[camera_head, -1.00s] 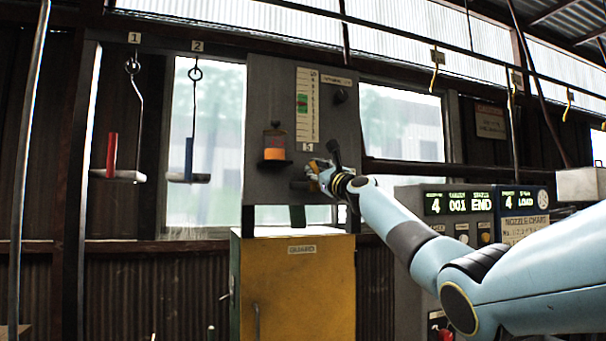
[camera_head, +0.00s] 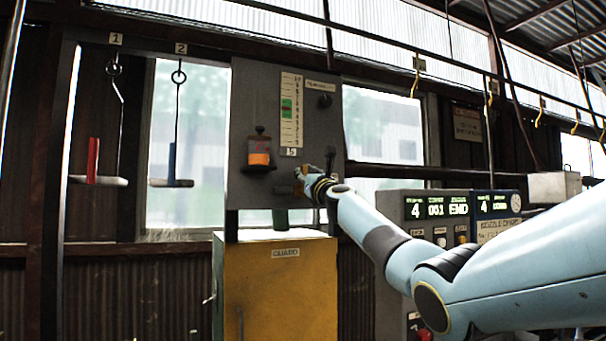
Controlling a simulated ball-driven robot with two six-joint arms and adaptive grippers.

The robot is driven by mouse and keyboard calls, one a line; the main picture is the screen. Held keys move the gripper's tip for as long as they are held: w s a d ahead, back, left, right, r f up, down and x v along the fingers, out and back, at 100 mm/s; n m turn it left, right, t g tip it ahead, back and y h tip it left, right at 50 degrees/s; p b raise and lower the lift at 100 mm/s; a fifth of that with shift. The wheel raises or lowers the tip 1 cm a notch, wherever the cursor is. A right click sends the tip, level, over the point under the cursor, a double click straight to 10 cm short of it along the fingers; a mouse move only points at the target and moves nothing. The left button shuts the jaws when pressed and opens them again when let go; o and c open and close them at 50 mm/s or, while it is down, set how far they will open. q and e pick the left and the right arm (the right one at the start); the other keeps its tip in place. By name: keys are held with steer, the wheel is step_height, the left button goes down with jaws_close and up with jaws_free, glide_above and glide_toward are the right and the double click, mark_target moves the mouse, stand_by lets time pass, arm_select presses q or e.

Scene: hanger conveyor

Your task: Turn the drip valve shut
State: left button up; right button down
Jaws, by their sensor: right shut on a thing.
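The grey panel (camera_head: 262,90) stands in the middle, with a cup of orange fluid (camera_head: 259,158) and a scale with a green band (camera_head: 290,108). My right gripper (camera_head: 301,183) is at the panel's lower right part, below and right of the cup. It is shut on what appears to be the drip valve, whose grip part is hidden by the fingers. A small fitting (camera_head: 284,190) shows just left of the fingers. A dark upright piece (camera_head: 330,158) shows just above the wrist; I cannot tell whether it belongs to the panel or to my gripper. My left gripper is not in view.
A yellow guard cabinet (camera_head: 280,295) stands below the panel. Two hangers carry trays, tray 1 (camera_head: 110,182) and tray 2 (camera_head: 182,184), at the left. A control box (camera_head: 436,208) with green displays is behind my right arm. Empty hooks hang from the overhead rail.

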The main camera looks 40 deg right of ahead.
steer(key=shift+d, duration=0.1)
steer(key=c, duration=1.2)
jaws_free()
steer(key=shift+s+d, duration=0.15)
steer(key=shift+d, duration=0.05)
steer(key=shift+c, duration=0.2)
steer(key=shift+a, duration=0.15)
